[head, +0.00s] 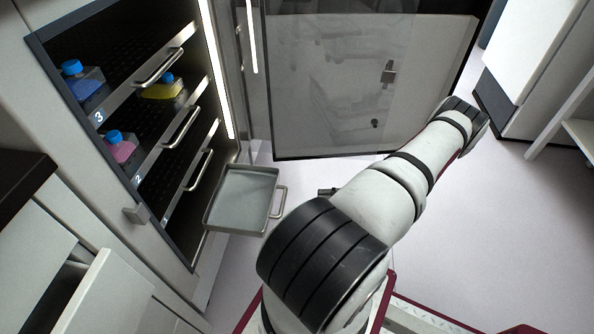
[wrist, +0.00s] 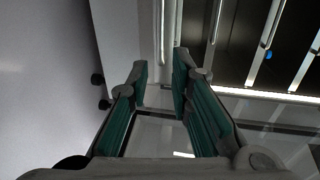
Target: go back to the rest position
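My gripper (wrist: 161,72) shows in the wrist view with its two teal-padded fingers apart and nothing between them. In the head view my arm stretches from the bottom middle toward the upper right; the gripper is not clearly visible there, hidden behind the arm. The wrist view shows shelf handles and the lit frame of the cabinet (wrist: 262,93) beyond the fingertips, at the upper right. The fingers appear apart from the cabinet.
The cabinet (head: 178,240) stands open, with numbered shelves holding blue (head: 85,89), yellow (head: 163,90) and pink (head: 120,150) flasks. A grey tray (head: 240,195) juts out low at its front. The glass door (head: 340,130) stands open behind my arm. Floor (head: 500,230) is clear at right.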

